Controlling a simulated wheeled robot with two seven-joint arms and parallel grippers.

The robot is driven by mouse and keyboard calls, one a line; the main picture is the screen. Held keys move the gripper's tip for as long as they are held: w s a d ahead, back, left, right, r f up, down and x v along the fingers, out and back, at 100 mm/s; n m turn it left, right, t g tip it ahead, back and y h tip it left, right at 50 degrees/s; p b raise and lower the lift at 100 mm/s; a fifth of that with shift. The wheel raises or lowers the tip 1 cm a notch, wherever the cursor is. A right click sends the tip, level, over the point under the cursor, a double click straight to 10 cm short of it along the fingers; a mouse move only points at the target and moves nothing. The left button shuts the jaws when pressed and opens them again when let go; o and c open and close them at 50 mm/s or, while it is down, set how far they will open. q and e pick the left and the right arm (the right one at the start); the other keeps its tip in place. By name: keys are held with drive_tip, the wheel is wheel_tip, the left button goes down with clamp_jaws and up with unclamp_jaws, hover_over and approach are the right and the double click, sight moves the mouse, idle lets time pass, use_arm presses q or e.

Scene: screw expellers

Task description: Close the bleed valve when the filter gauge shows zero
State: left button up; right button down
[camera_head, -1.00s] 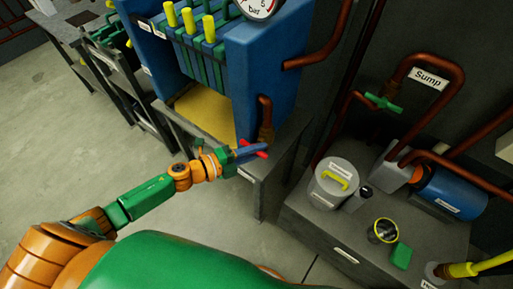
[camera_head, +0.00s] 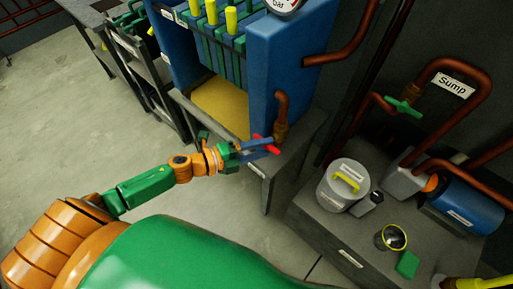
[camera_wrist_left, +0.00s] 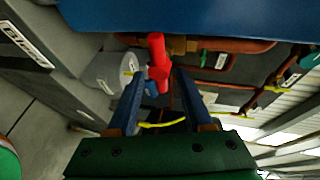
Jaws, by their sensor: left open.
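The bleed valve's red handle (camera_head: 273,150) sits on a copper pipe (camera_head: 282,108) at the lower right corner of the blue filter frame (camera_head: 275,75). My left gripper (camera_head: 262,149) is at this handle, fingers open. In the left wrist view, the red handle (camera_wrist_left: 157,58) stands in the gap between the two blue fingertips (camera_wrist_left: 158,78); I cannot tell whether either finger touches it. The filter gauge (camera_head: 284,4) is cut off by the top edge; "bar" shows, but its needle does not. My right gripper is not in view.
A grey lidded canister (camera_head: 331,195) with a yellow handle, a green block (camera_head: 407,264) and a blue motor (camera_head: 470,212) stand on the low bench at right. A green valve handle (camera_head: 404,107) is on the sump pipe. Open floor (camera_head: 60,120) lies left.

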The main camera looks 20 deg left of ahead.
use_arm(q)
drive_tip(key=shift+v, duration=2.25)
